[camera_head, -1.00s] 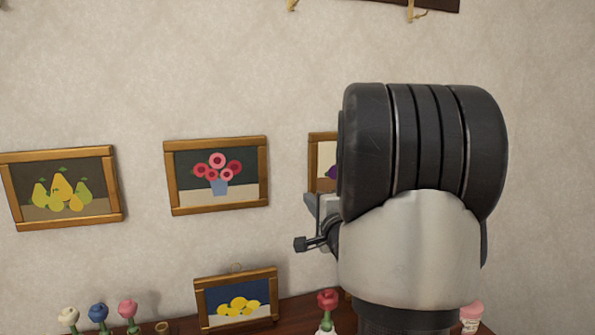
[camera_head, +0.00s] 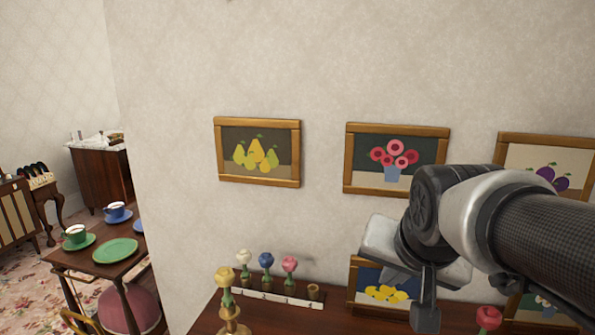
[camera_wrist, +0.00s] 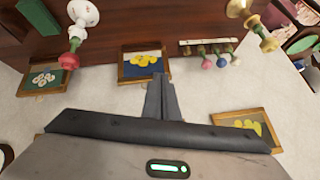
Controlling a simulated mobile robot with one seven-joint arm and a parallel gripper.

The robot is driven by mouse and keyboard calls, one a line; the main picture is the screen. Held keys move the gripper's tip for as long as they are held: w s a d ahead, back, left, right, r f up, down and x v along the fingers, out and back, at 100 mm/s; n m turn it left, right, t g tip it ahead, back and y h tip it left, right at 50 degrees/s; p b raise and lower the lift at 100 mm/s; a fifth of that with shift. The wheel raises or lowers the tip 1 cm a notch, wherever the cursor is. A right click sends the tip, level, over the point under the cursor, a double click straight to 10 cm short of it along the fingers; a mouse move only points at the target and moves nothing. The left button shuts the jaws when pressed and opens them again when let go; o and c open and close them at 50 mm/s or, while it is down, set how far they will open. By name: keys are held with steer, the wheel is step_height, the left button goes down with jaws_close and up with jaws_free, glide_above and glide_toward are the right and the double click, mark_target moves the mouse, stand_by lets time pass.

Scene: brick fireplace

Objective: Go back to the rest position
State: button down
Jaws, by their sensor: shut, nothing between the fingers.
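My gripper (camera_head: 424,318) is in the lower right of the head view, in front of the wall and above the wooden sideboard (camera_head: 262,321). It hides part of the leaning picture of yellow fruit (camera_head: 384,293). In the wrist view, the two dark fingers of my gripper (camera_wrist: 162,80) are together with nothing between them. Their tips point toward the leaning yellow-fruit picture (camera_wrist: 141,70) and overlap its lower edge in that view.
Pictures of pears (camera_head: 258,155) and pink flowers (camera_head: 397,160) hang on the wall. Several flower figures stand in a white rack (camera_head: 275,296), beside a candlestick-like piece (camera_head: 230,318). A table (camera_head: 88,262) with cups and plates stands at left.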

steer(key=s+f+n+g+b, duration=0.2)
steer(key=s+f+n, duration=0.3)
steer(key=s, duration=0.4)
step_height(320, 180, up, 14)
steer(key=p, duration=1.4)
steer(key=shift+s+a+p, duration=0.2)
steer(key=shift+s+p, duration=0.05)
steer(key=shift+p, duration=0.1)
